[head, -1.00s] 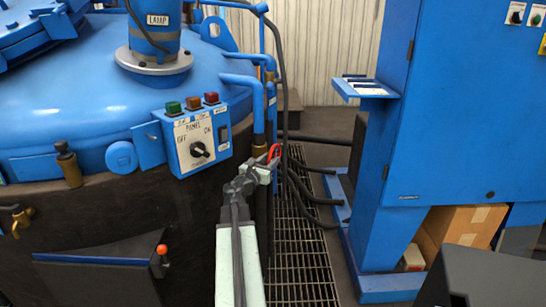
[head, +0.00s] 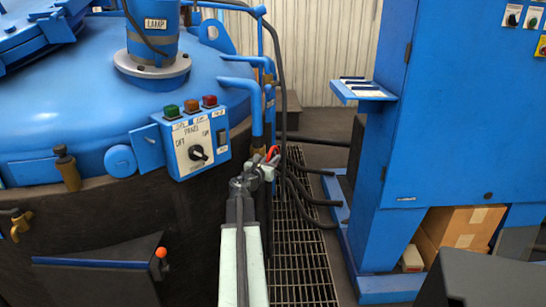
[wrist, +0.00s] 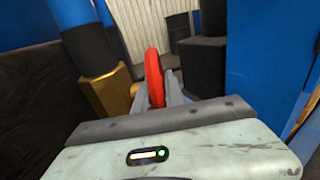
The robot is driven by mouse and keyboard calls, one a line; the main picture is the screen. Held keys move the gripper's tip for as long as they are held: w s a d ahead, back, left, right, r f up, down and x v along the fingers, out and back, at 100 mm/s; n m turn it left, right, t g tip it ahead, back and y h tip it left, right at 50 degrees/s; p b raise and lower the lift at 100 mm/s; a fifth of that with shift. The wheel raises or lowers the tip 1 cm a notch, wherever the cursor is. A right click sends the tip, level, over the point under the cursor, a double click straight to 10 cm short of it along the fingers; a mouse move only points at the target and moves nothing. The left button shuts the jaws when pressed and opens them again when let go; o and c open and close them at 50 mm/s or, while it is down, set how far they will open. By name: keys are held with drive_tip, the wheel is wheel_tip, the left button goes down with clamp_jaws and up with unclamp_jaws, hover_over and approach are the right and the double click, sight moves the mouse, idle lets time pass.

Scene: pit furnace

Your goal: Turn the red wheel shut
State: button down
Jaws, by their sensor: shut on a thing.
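The red wheel (wrist: 154,77) shows edge-on in the wrist view, in front of a brass valve body (wrist: 112,97) on a blue pipe. In the head view only a small red part of the wheel (head: 272,152) shows past my gripper (head: 266,166). My gripper is shut on the wheel's rim, with a grey finger on each side in the wrist view. The fingertips and the wheel's far side are partly hidden.
The blue furnace with its switch panel (head: 196,145) stands to the left. A blue cabinet (head: 450,110) stands to the right. Dark hoses (head: 300,190) hang just right of the wheel, above a floor grating (head: 300,265).

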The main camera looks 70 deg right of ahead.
drive_tip(key=p, duration=0.2)
drive_tip(key=r+y+p, duration=0.1)
drive_tip(key=p, duration=0.1)
drive_tip(key=shift+w+a+r+y, duration=0.1)
drive_tip(key=shift+w+a+y, duration=0.05)
drive_tip(key=shift+w+y, duration=0.2)
drive_tip(key=y+p, duration=0.1)
drive_tip(key=p, duration=0.1)
drive_tip(key=y+p, duration=0.1)
drive_tip(key=p, duration=0.2)
drive_tip(key=shift+r+t+y+p, duration=0.2)
drive_tip(key=shift+t+y+p, duration=0.05)
drive_tip(key=shift+t+p, duration=0.05)
drive_tip(key=y+p, duration=0.1)
drive_tip(key=p, duration=0.1)
drive_tip(key=y+p, duration=0.2)
drive_tip(key=p, duration=0.1)
drive_tip(key=shift+d+f, duration=0.15)
drive_tip(key=shift+d, duration=0.1)
drive_tip(key=y+p, duration=0.1)
drive_tip(key=p, duration=0.1)
drive_tip(key=y+p, duration=0.1)
drive_tip(key=y, duration=0.1)
drive_tip(key=shift+f+t+p, duration=0.3)
drive_tip(key=shift+p, duration=0.1)
drive_tip(key=shift+a+f, duration=0.1)
drive_tip(key=c, duration=1.4)
unclamp_jaws()
drive_tip(key=shift+w, duration=0.1)
drive_tip(key=shift+f, duration=0.1)
